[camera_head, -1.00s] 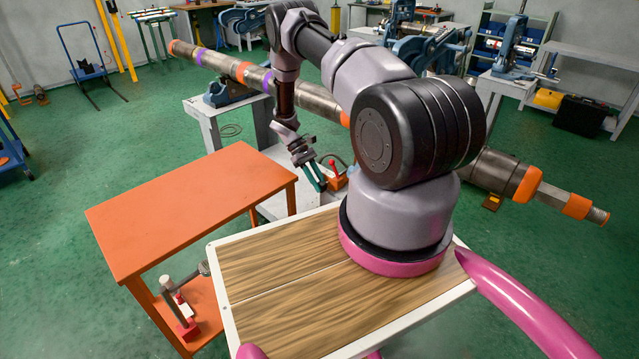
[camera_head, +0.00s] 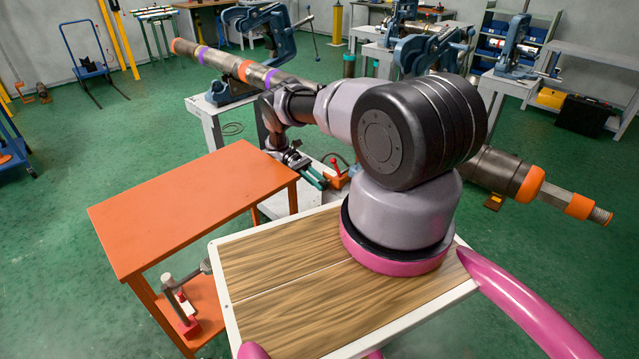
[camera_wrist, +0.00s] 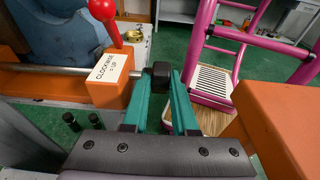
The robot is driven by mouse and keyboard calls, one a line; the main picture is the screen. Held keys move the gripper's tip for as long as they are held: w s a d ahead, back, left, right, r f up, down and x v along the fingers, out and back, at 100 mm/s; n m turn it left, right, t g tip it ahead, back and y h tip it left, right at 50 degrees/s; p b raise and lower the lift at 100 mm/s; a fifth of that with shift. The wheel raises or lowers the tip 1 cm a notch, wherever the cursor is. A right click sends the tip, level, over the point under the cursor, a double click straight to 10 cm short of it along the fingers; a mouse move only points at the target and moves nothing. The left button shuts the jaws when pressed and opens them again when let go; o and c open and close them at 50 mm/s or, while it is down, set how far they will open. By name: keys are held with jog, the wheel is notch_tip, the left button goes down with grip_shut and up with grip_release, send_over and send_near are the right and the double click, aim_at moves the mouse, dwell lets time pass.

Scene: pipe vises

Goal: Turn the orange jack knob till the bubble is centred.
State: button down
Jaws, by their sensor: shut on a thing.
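The jack's orange block (camera_wrist: 110,80) has a white label reading "CLOCKWISE = UP". A metal shaft (camera_wrist: 70,71) runs through it to a black knob (camera_wrist: 160,74); I see no orange on this knob. My gripper (camera_wrist: 162,82), with teal fingers, is shut on the black knob, one finger on each side. In the head view my gripper (camera_head: 314,178) is low beside the jack (camera_head: 338,181), partly behind my arm. I cannot make out a bubble in either view.
A long pipe (camera_head: 255,75) runs behind my arm, partly hidden by it. An orange table (camera_head: 190,205) stands to the left, and an orange surface (camera_wrist: 285,125) is close at the right of the wrist view. A small brass item (camera_wrist: 143,33) lies behind the block.

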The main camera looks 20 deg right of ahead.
jog(key=shift+w+d, duration=0.1)
dwell(0.3)
jog(key=c, duration=0.7)
grip_release()
